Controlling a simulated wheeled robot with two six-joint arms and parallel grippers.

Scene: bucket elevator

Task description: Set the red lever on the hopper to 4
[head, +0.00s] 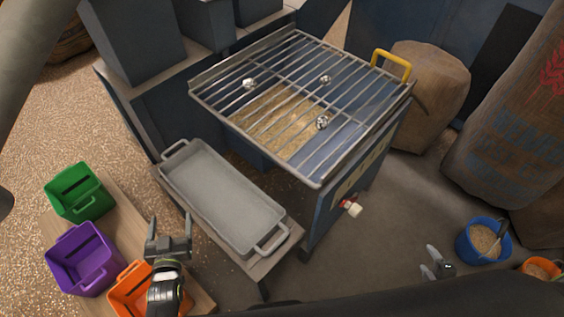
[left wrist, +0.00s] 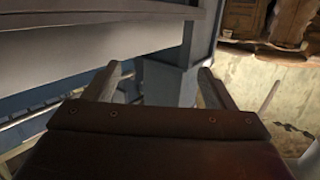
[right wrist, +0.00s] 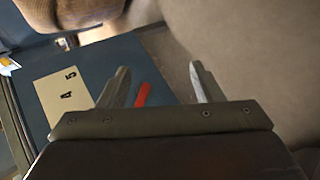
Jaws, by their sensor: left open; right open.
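The hopper (head: 325,215) is a blue box under a metal grate. A pale scale plate (head: 352,178) is on its side; the right wrist view shows this plate (right wrist: 62,98) with the figures 4 and 5. The red lever (head: 345,204) shows below the plate, beside a cream knob. In the right wrist view, a red strip (right wrist: 143,94), apparently the lever, shows between the fingers; its setting cannot be read. My right gripper (head: 437,262) is open and empty, apart from the hopper at its lower right. My left gripper (head: 168,240) is open and empty beside the grey tray.
The grey tray (head: 180,180) stands left of the hopper. Green (head: 82,205), purple (head: 60,262) and orange (head: 122,300) bins are at the lower left. A blue bucket (head: 470,252) and sacks (head: 515,130) stand at the right.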

